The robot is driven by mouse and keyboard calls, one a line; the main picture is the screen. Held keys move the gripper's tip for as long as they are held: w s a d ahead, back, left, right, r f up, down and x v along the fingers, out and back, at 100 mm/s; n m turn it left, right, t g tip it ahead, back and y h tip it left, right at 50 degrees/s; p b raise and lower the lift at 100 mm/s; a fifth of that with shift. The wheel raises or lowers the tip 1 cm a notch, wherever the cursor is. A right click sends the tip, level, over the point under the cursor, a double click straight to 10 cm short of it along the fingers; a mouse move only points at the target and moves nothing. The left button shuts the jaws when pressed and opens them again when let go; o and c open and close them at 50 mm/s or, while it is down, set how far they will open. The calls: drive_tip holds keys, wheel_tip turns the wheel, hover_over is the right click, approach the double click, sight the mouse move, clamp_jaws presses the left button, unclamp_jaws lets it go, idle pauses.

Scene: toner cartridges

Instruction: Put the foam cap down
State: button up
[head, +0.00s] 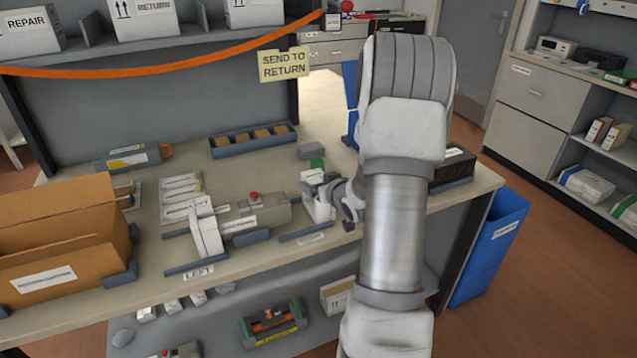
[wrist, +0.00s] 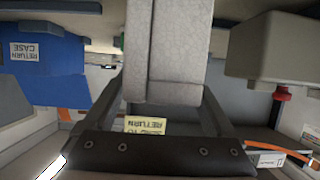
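The foam cap, a pale, rough block (wrist: 165,50), fills the space between my gripper's (wrist: 160,105) two dark fingers in the wrist view. The fingers lie along both its sides. In the head view the white cap (head: 318,206) is at the front right of the bench, left of my gripper (head: 342,203), which is partly hidden by my arm. I cannot tell whether its underside touches the bench. Another white cap-like piece (head: 205,232) stands further left, above the LEFT label (head: 197,272).
A grey unit with a red knob (head: 265,211) stands left of the held cap. An open cardboard box (head: 60,240) is at far left, a blue divided tray (head: 252,140) behind. A dark box (head: 453,167) stands right of my arm; a blue bin (head: 490,245) is beyond the bench end.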

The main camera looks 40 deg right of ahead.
drive_tip(key=shift+o, duration=0.4)
drive_tip(key=shift+s+r, duration=0.2)
drive_tip(key=shift+r, duration=0.1)
drive_tip(key=p+v, duration=0.1)
drive_tip(key=v, duration=1)
drive_tip(key=shift+s+p, duration=0.3)
drive_tip(key=shift+s, duration=0.05)
drive_tip(key=shift+a, duration=0.1)
